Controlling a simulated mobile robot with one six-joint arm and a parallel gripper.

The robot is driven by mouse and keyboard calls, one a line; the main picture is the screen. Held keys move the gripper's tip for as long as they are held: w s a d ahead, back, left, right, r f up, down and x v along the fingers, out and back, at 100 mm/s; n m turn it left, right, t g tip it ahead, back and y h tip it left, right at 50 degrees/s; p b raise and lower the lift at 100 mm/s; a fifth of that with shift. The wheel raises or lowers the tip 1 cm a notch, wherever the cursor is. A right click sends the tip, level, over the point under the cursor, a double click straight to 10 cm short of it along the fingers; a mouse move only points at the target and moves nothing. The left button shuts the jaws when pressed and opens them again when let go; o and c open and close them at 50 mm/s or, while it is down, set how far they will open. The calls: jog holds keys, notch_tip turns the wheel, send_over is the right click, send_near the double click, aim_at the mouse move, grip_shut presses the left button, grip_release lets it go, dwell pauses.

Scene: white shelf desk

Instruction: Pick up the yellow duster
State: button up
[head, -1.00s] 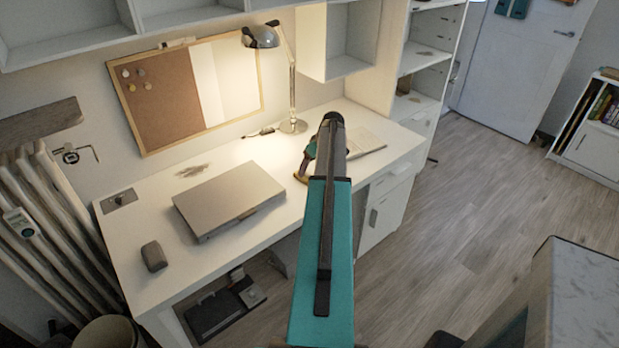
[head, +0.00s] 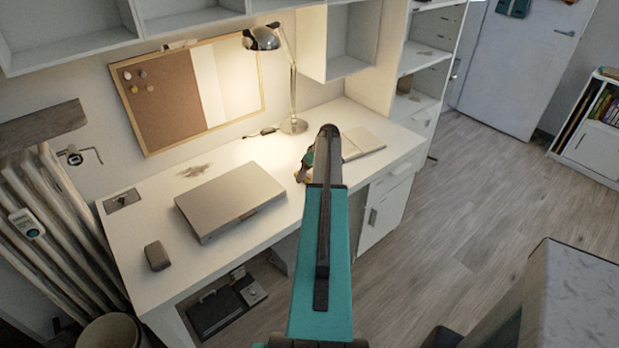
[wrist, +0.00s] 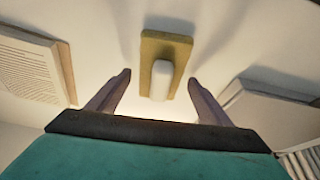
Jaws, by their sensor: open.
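The yellow duster (wrist: 178,48) lies on the white desktop in the wrist view, a flat yellow block with a white rounded handle (wrist: 162,80) on it. My gripper (wrist: 158,92) is open, with one finger on each side of the handle's near end in the picture. I see no contact between the fingers and the duster.
A closed laptop (head: 231,200) lies left of my gripper, and an open book (head: 362,142) lies to its right. A desk lamp (head: 293,85) stands behind. A small grey object (head: 157,256) sits near the front left of the white desk (head: 135,235).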

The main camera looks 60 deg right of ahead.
dwell(0.3)
jog(key=c, duration=1.1)
jog(key=shift+r, duration=0.15)
jog(key=shift+c, duration=0.2)
jog(key=shift+r+b, duration=0.7)
jog(key=shift+r, duration=0.4)
jog(key=s+r+b, duration=0.2)
jog(key=s+b, duration=0.2)
jog(key=s, duration=1.2)
jog(key=shift+r, duration=0.3)
